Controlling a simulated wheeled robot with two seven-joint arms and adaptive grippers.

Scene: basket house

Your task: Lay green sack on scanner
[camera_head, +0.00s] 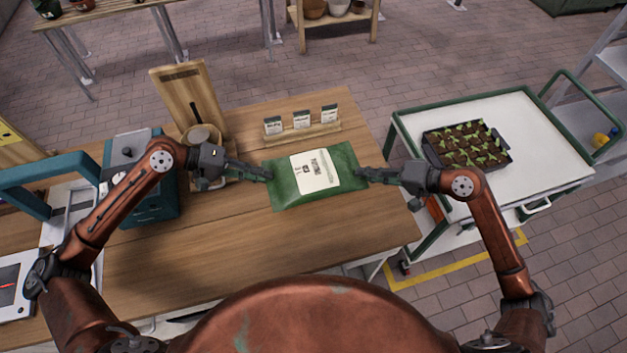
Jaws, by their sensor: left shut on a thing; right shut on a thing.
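The green sack (285,188) with a white printed label lies flat at the right part of the wooden table, or just above it; I cannot tell which. My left gripper (264,173) is shut on its left edge. My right gripper (364,175) is shut on its right edge. A white device with a dark window and a red line, which looks like the scanner (10,288), sits at the far left edge of the view, partly cut off. Its window is bare where it shows.
The wooden table (230,240) is clear in front of the sack. Seed packets on a wooden stand (302,134) are behind it. A blue-green machine (152,207) stands under my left arm. A cart (520,115) with a seedling tray (467,146) is at right.

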